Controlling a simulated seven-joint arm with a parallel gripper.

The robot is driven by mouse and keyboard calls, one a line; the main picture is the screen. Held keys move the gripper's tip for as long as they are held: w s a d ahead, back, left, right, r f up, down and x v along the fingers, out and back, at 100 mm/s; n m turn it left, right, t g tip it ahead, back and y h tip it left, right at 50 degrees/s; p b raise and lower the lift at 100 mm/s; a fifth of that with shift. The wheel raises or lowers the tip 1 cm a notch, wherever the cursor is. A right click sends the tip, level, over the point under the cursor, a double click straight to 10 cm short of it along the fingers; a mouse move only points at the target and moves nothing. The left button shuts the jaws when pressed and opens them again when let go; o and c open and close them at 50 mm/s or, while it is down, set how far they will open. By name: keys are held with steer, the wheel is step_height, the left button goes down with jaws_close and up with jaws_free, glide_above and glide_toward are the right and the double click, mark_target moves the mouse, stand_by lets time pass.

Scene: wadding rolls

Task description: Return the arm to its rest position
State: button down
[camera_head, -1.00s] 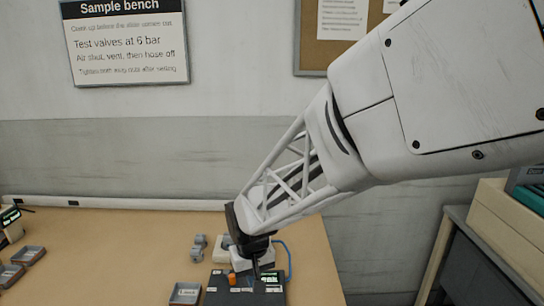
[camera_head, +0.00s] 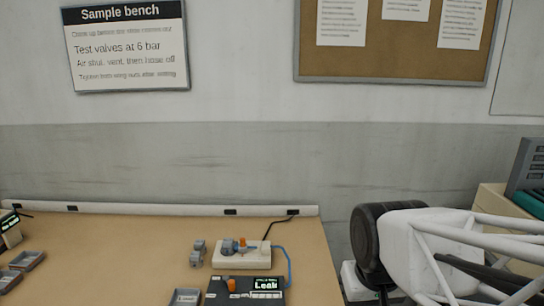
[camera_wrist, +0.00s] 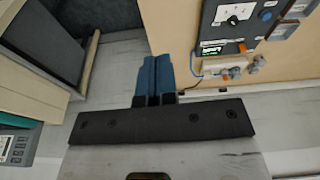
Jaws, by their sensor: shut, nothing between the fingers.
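My gripper (camera_wrist: 154,68) shows in the wrist view with its two blue fingers pressed together and nothing between them. It points past the bench's end, over a gap of pale floor. In the head view my arm is at the lower right, off the right end of the bench (camera_head: 120,235), and the fingertips cannot be made out there. The dark test unit (camera_head: 245,292), with a screen reading "Leak" and an orange knob, sits on the bench. Behind it is a pale valve block (camera_head: 242,256) with grey and orange fittings, joined by a blue hose. Both also show in the wrist view.
Grey fittings (camera_head: 198,253) stand left of the block, and a small grey tray (camera_head: 186,297) is at the front. More trays (camera_head: 27,260) lie at far left. A side stand with boxes (camera_head: 490,197) is at the right, near my arm.

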steer(key=shift+m, duration=0.4)
steer(key=s, duration=0.1)
steer(key=s+d, duration=0.2)
steer(key=s, duration=0.1)
steer(key=shift+s+d+r, duration=0.1)
steer(key=shift+d+r, duration=0.15)
steer(key=shift+r, duration=0.05)
